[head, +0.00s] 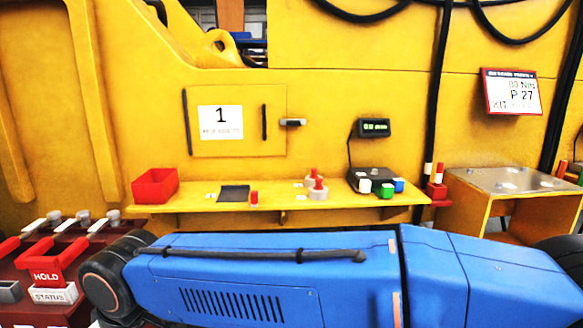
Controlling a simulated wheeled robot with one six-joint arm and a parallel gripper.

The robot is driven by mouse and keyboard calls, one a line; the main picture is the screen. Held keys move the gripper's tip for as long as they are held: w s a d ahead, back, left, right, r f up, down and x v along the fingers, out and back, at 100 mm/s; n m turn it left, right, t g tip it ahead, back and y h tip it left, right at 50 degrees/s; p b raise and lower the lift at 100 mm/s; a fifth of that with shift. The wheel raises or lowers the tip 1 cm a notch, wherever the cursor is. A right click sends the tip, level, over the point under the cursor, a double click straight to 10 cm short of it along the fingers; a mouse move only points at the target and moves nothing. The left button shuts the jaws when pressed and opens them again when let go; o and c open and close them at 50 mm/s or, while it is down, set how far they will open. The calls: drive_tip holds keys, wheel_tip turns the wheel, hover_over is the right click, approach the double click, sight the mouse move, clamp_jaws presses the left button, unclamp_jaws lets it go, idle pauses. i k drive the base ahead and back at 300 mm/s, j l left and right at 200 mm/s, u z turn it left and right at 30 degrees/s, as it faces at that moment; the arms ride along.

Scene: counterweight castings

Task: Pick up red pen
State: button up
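I cannot make out a clear red pen. A small upright red piece (254,197) stands on the yellow shelf (215,208), right of a dark flat pad (234,193). Two white sticks with red parts, one at the back (428,169) and one in front (438,174), stand upright by a red block (437,191) at the shelf's right end. They are too small to tell whether either is a pen. A red stick-like piece (561,169) shows at the far right edge. My gripper is not in view.
The shelf also holds a red open box (155,185), red-topped weights (317,188), a dark device (371,179), and white, green (384,191) and blue cubes. A metal-topped yellow stand (510,180) is at right. A red lever panel (45,262) is at lower left.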

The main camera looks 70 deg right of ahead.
sight(439, 173)
drive_tip(key=z, duration=3.35)
